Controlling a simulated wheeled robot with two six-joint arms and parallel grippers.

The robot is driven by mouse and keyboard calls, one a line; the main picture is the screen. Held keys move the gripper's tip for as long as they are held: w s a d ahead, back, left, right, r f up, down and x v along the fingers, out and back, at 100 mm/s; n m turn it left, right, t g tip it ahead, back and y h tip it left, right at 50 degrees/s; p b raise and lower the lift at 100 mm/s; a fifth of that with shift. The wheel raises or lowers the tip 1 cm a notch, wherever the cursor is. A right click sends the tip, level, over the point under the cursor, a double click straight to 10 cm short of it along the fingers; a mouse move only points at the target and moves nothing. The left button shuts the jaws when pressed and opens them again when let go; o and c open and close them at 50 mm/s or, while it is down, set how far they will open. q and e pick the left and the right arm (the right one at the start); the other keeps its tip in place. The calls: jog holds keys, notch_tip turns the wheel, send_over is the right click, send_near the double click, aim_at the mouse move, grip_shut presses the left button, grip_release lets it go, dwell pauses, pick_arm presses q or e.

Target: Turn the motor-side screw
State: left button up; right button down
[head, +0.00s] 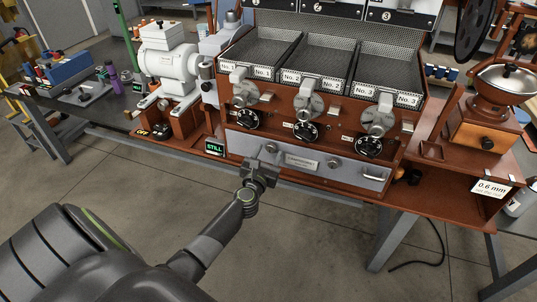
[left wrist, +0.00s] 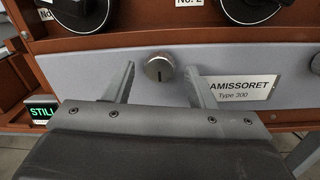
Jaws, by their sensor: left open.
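The sample roaster's grey front panel (head: 235,143) carries two round screw heads. The motor-side screw (head: 271,148) is the left one, nearer the white motor (head: 170,62). It also shows in the left wrist view as a round metal knob (left wrist: 158,68) with a dark, roughly upright slot. The other screw (head: 333,164) is right of the nameplate (head: 302,160). My left gripper (head: 262,168) is open in front of the panel, just below the motor-side screw. In the left wrist view the screw appears between the spread fingers, not gripped. Contact cannot be told.
A small display (head: 214,147) reading "STILL" is left of the panel. A grinder (head: 487,122) stands at the right.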

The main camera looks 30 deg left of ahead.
pick_arm(q)
jog(key=shift+w+a, duration=0.1)
jog(key=shift+w, duration=0.2)
jog(key=c, duration=1)
jog(key=shift+o, duration=0.2)
